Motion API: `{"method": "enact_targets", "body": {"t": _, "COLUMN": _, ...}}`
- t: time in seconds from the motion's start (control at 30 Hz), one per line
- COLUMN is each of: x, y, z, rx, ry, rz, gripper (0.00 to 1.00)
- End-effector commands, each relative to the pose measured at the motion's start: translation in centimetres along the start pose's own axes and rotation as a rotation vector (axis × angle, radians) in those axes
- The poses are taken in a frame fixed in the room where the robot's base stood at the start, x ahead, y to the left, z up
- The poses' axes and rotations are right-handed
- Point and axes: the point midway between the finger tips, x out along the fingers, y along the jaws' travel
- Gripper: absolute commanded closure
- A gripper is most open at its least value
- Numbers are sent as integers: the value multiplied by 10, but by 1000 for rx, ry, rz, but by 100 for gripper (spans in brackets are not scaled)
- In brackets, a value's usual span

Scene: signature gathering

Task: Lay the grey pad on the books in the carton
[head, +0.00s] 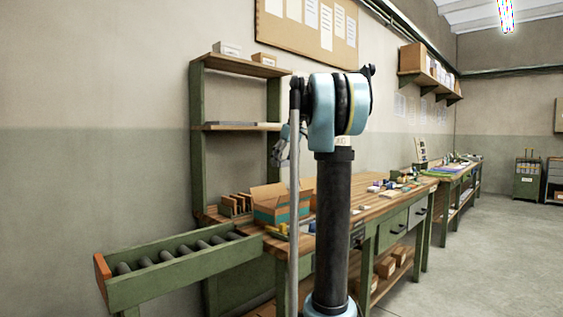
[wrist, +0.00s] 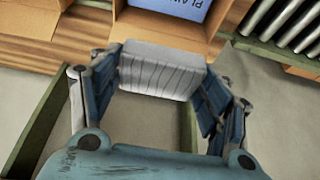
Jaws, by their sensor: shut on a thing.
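The grey pad (wrist: 160,72) is held between the two fingers of my gripper (wrist: 165,80) in the wrist view; its ridged side faces the camera. A carton (wrist: 172,27) with open flaps lies just beyond the pad at the top of that view. My gripper (head: 281,150) is above the carton there, partly hidden by my arm. I cannot make out the pad in that view.
A roller conveyor (head: 178,262) stands left of the workbench (head: 350,205). A shelf rack (head: 197,130) rises behind the carton. Brown blocks (head: 236,203) sit beside the carton, and small coloured items lie further right on the bench.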

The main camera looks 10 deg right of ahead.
Motion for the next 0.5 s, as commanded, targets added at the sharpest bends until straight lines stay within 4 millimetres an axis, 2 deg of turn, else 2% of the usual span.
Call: {"method": "enact_targets", "body": {"t": 0.5, "x": 45, "y": -7, "z": 13, "rx": -10, "ry": 0, "rz": -4, "gripper": 46}}
